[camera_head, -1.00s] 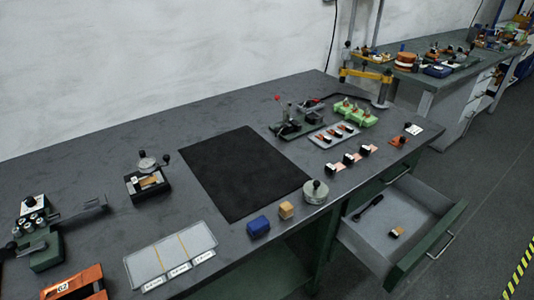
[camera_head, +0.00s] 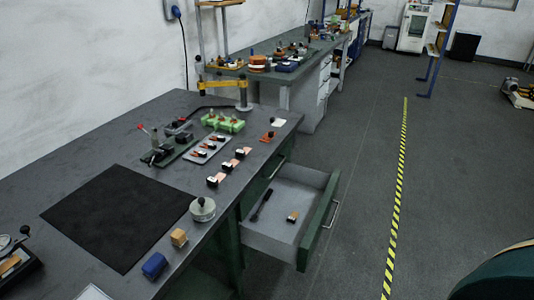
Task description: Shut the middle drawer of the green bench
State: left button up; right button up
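The green bench (camera_head: 62,155) has a dark grey top and runs from lower left toward the back. One drawer (camera_head: 326,222) is pulled well out of its front, with a green front panel, a metal handle (camera_head: 331,214) facing right and a pale grey inside. A dark spoon-like tool (camera_head: 262,205) and a small orange-and-black block (camera_head: 292,216) lie in it. Above it, a shut drawer front with a handle (camera_head: 277,169) shows partly. Lower drawers cannot be made out. Neither of my grippers is in view.
Open floor (camera_head: 370,180) lies right of the drawer, with a yellow-black striped line (camera_head: 396,200) beyond. A dark green rounded shape (camera_head: 500,275) fills the lower right corner; I cannot tell what it is. A second bench (camera_head: 290,75) stands behind.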

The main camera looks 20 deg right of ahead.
aim_at(312, 194)
jog(key=k+z, duration=0.1)
jog(key=z, duration=0.25)
jog(key=k+l+z, duration=0.1)
jog(key=z, duration=0.25)
jog(key=k+l+z, duration=0.15)
jog(key=z, duration=0.25)
